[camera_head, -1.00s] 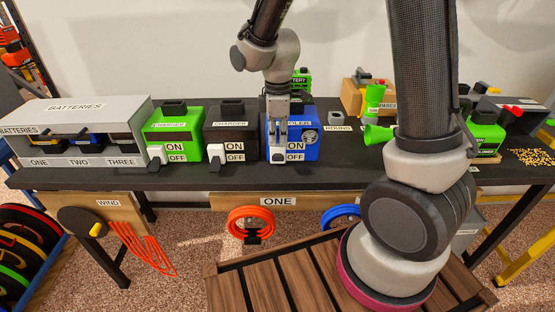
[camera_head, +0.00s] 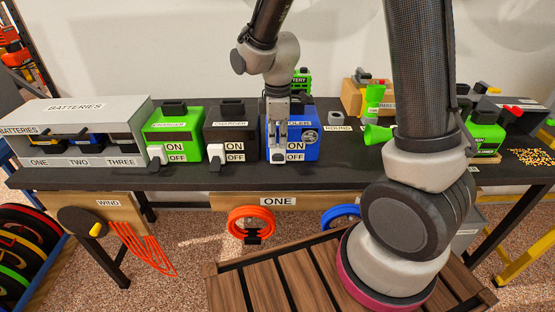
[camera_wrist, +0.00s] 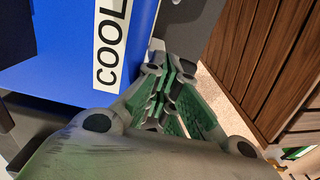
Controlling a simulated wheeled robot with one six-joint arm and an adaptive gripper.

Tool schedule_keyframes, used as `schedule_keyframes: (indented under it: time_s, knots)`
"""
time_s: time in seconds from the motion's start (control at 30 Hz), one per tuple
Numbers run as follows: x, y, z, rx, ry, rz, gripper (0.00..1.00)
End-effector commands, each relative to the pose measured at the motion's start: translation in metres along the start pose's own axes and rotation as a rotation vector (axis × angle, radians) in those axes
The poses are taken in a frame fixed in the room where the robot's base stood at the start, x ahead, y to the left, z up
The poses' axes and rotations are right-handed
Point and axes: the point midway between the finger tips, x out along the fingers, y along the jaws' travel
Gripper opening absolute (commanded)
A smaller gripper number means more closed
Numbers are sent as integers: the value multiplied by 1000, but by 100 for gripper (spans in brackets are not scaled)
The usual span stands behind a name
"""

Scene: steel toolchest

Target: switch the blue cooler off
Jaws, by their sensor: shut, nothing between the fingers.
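The blue cooler (camera_head: 307,144) stands on the dark bench, right of the black charger. Its OFF label (camera_head: 295,157) shows low on its front, while the ON label is hidden behind my gripper. A pale piece, apparently its switch, shows just at my fingertips, largely covered; its position and any contact cannot be told. My gripper (camera_head: 278,150) points down in front of the cooler's front face. In the wrist view the fingers (camera_wrist: 158,80) are together and empty, beside the cooler's blue top (camera_wrist: 60,50) with its partly visible "COOL" label (camera_wrist: 112,40).
The green charger (camera_head: 174,132) and the black charger (camera_head: 231,130), each with a white switch, stand left of the cooler. A grey battery box (camera_head: 75,108) is at far left. A small grey block (camera_head: 335,117) lies right of the cooler. My arm hides part of the bench's right side.

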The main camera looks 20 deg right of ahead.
Motion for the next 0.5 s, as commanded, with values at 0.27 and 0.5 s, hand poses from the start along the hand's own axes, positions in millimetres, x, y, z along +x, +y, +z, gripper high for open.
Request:
schedule_keyframes:
  time_s: [0.27,0.5]
  knots:
    - [5,0,0,0,-1,-1,0]
    - [-6,0,0,0,1,1,0]
